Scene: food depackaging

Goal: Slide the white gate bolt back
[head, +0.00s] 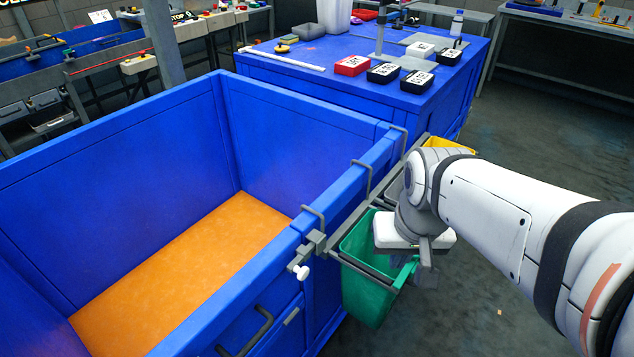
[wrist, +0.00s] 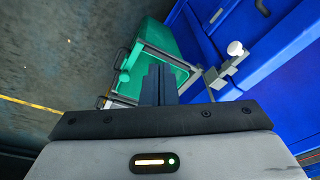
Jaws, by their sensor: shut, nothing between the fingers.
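The gate bolt's white round knob (head: 301,271) sticks out from a grey metal bracket (head: 315,244) at the near end of the blue bin's right rim. In the wrist view the white knob (wrist: 235,48) shows at upper right, with its bracket beside the blue wall. My gripper (head: 424,275) points down over the green bin, to the right of the bolt and apart from it. In the wrist view my gripper's dark fingers (wrist: 158,84) are together with nothing between them. The fingertips are partly hidden in the head view.
A green bin (head: 362,290) hangs on a grey rail beside the blue bin (head: 110,140), with a yellow bin (head: 447,144) farther back. Grey hoops (head: 313,213) stand along the rim. A blue table (head: 330,75) with small boxes stands behind. Open floor lies right.

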